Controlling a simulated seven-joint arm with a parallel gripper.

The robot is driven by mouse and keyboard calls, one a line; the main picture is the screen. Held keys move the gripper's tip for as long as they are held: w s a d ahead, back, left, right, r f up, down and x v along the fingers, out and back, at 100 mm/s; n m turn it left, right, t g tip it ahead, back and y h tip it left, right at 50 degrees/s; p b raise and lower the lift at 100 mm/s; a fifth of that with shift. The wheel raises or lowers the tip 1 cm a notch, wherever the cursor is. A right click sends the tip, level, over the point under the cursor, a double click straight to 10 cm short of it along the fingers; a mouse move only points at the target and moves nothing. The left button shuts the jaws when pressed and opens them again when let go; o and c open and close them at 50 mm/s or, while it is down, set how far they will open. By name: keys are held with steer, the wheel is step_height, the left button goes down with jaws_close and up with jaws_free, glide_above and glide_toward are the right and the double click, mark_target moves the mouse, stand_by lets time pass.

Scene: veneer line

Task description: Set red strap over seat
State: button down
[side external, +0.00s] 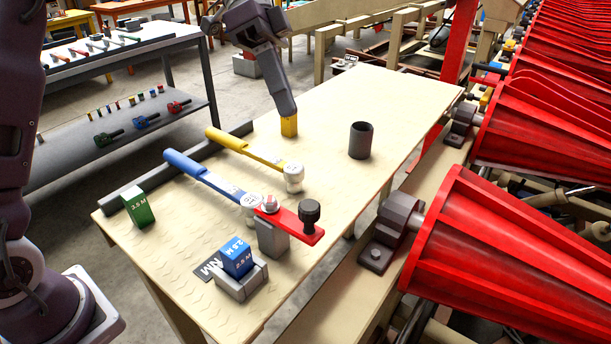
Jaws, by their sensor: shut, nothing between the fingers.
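The red strap (291,224) is a flat bar lying on top of a grey block (272,239) near the middle of the table. A silver bolt head (270,203) sits at its left end and a black knob (310,212) stands on its right end. A low grey holder (241,281), possibly the seat, is to its lower left with a blue 2.5 M block (237,257) in it. My gripper (289,114) points down, shut, well behind the strap. A yellow block (289,127) shows at its tips; I cannot tell whether they touch.
A blue-handled tool (201,174) and a yellow-handled tool (245,148) lie left of and behind the strap. A green 3.5 M block (138,207) stands at left, a dark cylinder (360,140) at right. Large red rollers (480,240) flank the table (400,100).

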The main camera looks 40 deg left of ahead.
steer(key=s+d+f, duration=0.5)
steer(key=d+f, duration=0.3)
stand_by(0.4)
